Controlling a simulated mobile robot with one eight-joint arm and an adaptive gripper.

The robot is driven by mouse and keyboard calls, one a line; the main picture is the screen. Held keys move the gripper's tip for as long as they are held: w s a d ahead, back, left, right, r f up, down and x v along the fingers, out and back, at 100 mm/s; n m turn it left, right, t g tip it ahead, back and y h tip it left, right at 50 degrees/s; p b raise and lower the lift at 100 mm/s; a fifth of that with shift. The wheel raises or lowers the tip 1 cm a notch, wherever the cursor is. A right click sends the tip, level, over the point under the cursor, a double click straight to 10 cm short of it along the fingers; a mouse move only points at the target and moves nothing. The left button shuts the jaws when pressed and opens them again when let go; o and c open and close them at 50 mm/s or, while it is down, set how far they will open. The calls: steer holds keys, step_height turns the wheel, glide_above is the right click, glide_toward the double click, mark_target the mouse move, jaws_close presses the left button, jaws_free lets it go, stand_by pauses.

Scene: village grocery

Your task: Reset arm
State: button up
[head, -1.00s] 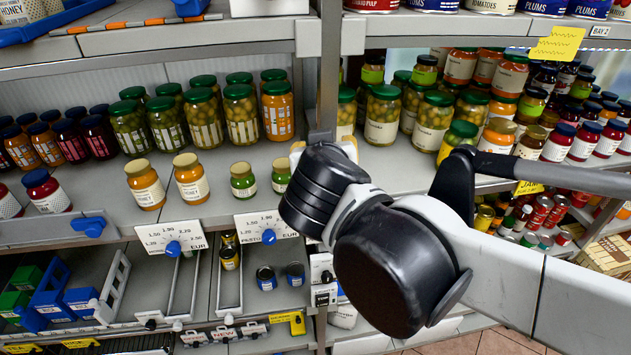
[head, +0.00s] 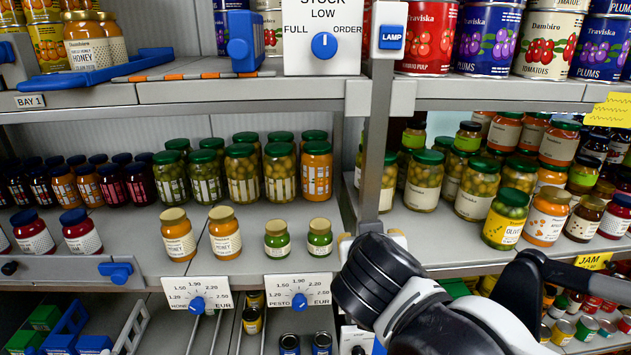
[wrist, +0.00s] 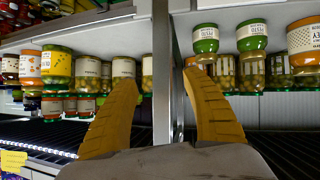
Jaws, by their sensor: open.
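My arm reaches in from the lower right of the head view, its dark wrist end in front of the shelf, near the upright post (head: 371,150). Only a sliver of yellow finger shows there; the rest of the gripper is hidden behind my wrist. In the wrist view, which looks upside down, my gripper (wrist: 160,80) shows two yellow fingers spread apart with nothing between them. The post (wrist: 162,70) and shelf jars stand beyond the fingers.
Two honey jars (head: 178,235) and two small pesto jars (head: 277,241) stand at the shelf front, left of my wrist. Olive jars (head: 422,182) stand right of the post. A stock dial (head: 323,45) and a blue lamp switch (head: 392,38) are above.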

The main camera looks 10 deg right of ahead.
steer(key=s+f+g+y+b, duration=0.1)
steer(key=s+f+b, duration=0.2)
steer(key=f+b, duration=0.3)
steer(key=s+d+f+n+g+y+b, duration=0.1)
steer(key=s+f+b, duration=0.3)
steer(key=f, duration=1.1)
steer(key=s+d+f+g+y+b, duration=0.1)
steer(key=s+f+b, duration=0.3)
steer(key=f+b, duration=0.6)
steer(key=shift+f+n+g+y, duration=0.15)
steer(key=shift+n+g+y, duration=0.2)
steer(key=shift+g, duration=0.25)
